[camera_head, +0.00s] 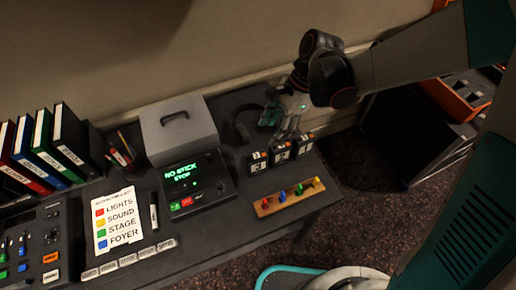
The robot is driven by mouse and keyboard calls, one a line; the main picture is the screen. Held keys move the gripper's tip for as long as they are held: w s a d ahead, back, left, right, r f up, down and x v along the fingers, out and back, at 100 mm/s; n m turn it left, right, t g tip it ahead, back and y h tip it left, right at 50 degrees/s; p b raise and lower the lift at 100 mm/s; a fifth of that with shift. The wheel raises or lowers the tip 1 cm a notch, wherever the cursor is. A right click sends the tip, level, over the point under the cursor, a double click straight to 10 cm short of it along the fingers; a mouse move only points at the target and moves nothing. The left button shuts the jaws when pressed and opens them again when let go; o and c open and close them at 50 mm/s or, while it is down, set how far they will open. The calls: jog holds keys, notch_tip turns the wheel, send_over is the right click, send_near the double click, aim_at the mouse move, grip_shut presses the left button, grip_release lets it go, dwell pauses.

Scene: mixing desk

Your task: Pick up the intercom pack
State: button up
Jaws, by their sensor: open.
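Three small dark packs with orange trim and white labels stand in a row near the desk's right end: a left pack (257,162), a middle pack (280,153) and a right pack (304,145). They look like intercom packs; their label text is too small to read. My gripper (280,129) is open, with its fingers pointing down, just behind and above the row. It seems empty. I cannot tell whether a finger touches a pack.
A wooden strip with several coloured pegs (290,198) lies in front of the packs. A headset (241,130) lies behind them. A black console with a green display (186,176), a grey case (178,128) and a colour-key card (117,219) are left. The desk's right edge is close.

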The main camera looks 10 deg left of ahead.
aim_at(257, 155)
jog(key=b+x, duration=0.2)
jog(key=x, duration=0.6)
jog(key=shift+b+x, duration=1.55)
jog(key=shift+x, duration=1.1)
jog(key=shift+a+r, duration=0.1)
grip_shut()
